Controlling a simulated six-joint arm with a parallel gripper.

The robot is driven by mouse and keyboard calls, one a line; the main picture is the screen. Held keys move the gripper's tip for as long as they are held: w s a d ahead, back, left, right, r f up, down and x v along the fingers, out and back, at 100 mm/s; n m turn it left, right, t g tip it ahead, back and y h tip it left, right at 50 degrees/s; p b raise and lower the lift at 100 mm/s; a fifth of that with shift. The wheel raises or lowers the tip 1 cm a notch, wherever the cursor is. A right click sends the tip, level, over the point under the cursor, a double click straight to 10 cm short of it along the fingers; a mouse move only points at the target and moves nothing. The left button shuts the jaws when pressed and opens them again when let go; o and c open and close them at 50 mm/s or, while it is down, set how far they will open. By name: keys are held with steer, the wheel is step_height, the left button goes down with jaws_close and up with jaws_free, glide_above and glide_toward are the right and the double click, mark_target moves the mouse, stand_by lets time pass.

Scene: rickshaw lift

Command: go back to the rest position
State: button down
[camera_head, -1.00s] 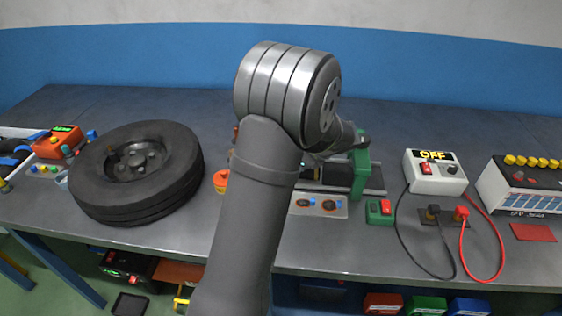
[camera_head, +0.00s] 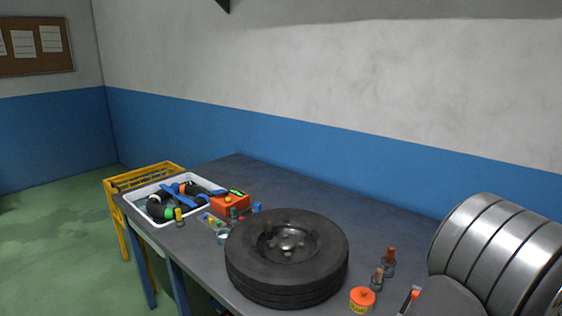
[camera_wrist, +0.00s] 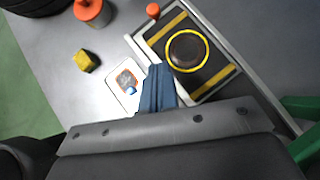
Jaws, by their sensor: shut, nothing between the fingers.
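In the wrist view my gripper (camera_wrist: 160,72) shows as two dark blue fingers, shut together with nothing between them. It is over the grey bench top (camera_wrist: 60,90), just left of a black plate with yellow stripes and a yellow ring (camera_wrist: 187,50). A small white card (camera_wrist: 124,84) with an orange-brown spot and a blue piece lies left of the fingertips. In the head view only a grey rounded part of my arm shows at the right edge; the gripper is outside that view.
A black tyre (camera_head: 287,262) lies flat on the bench. An orange-topped pot (camera_head: 362,299) and small bolts (camera_head: 389,262) stand right of it. A white tray (camera_head: 150,189) and an orange box (camera_head: 230,203) are at the left end. A green part (camera_wrist: 302,106) is right of my gripper.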

steer(key=x, duration=0.8)
steer(key=shift+w+a+f, duration=0.1)
steer(key=shift+a, duration=0.05)
steer(key=w, duration=0.1)
steer(key=w+a, duration=0.1)
steer(key=w, duration=0.1)
steer(key=shift+w+a+f, duration=0.1)
steer(key=shift+f, duration=0.15)
steer(key=shift+w+a, duration=0.2)
steer(key=shift+w, duration=0.35)
